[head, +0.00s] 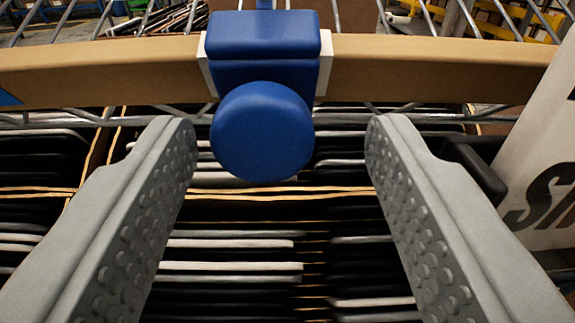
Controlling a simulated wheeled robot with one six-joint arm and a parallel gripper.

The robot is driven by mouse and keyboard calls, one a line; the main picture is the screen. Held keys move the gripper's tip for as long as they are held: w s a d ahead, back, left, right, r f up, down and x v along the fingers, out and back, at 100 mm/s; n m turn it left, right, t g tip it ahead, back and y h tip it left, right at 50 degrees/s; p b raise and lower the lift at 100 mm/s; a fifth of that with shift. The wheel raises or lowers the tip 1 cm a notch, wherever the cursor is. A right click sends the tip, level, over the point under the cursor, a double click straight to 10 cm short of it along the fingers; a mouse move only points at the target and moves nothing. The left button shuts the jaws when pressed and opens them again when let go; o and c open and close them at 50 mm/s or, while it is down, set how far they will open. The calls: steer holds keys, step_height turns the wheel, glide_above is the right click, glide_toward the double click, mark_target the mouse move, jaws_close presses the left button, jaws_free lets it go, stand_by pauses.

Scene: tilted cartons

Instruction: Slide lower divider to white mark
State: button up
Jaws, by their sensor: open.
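A blue slider block (263,45) with a round blue knob (262,132) sits on a tan horizontal beam (430,70). It looks like the divider, but I cannot tell whether it is the lower one. White strips (326,62) show along both sides of the block. I cannot tell whether they are the white mark or part of the slider. My gripper (278,140) is open, its two grey studded fingers left and right of the knob with a gap on each side. The knob lies between the fingertips in the picture; its depth is unclear.
Below the beam, cartons (250,195) hold several dark and white flat items. A white panel with black lettering (545,165) stands at the right. A blue triangular patch (8,98) is on the beam's left end. Wire mesh and stacked goods lie behind.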

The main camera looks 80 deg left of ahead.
steer(key=s+d, duration=0.1)
steer(key=d, duration=1.6)
steer(key=shift+s+d, duration=0.15)
